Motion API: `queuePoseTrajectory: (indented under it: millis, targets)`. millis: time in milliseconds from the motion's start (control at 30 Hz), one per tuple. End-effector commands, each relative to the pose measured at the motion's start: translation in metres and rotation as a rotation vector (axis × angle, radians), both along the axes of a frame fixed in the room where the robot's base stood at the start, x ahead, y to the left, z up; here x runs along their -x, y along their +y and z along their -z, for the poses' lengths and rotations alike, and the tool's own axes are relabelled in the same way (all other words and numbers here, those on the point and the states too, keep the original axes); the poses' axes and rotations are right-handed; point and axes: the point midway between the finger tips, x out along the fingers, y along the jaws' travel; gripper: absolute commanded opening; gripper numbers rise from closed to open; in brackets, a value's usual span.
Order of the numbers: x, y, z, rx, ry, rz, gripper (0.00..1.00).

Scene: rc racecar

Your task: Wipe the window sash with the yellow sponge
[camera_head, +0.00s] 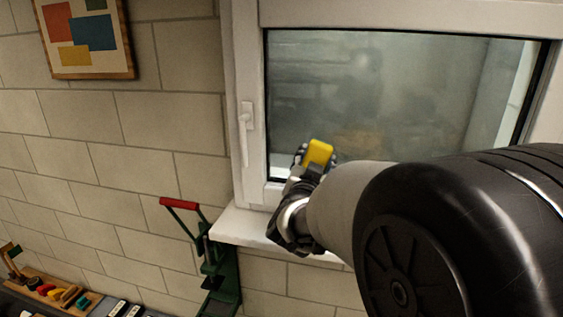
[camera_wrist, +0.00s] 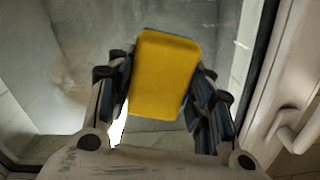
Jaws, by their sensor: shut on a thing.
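The yellow sponge (camera_head: 319,152) is held in my gripper (camera_head: 314,163), in front of the lower left part of the window glass. In the wrist view the sponge (camera_wrist: 165,75) sits between the two fingers of my gripper (camera_wrist: 163,90), which are shut on its sides. The white window sash (camera_head: 251,75) frames a hazy, smudged glass pane (camera_head: 400,90). In the wrist view the sash (camera_wrist: 262,90) runs along the right side. I cannot tell whether the sponge touches the glass.
A white handle (camera_head: 244,130) sticks out from the sash's left side. A white sill (camera_head: 240,228) lies below the window. A green press with a red lever (camera_head: 180,204) stands below left. A picture (camera_head: 85,38) hangs on the block wall. A wooden tool rack (camera_head: 60,292) is at the lower left.

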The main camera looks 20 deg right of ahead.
Motion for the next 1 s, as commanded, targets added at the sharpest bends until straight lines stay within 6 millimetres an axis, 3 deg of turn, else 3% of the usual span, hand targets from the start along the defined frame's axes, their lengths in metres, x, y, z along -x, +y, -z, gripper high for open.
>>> queuePoseTrajectory:
  millis: [1000]
  targets:
    - [-0.013,-0.009,0.000,0.000,-0.001,0.001,0.28]
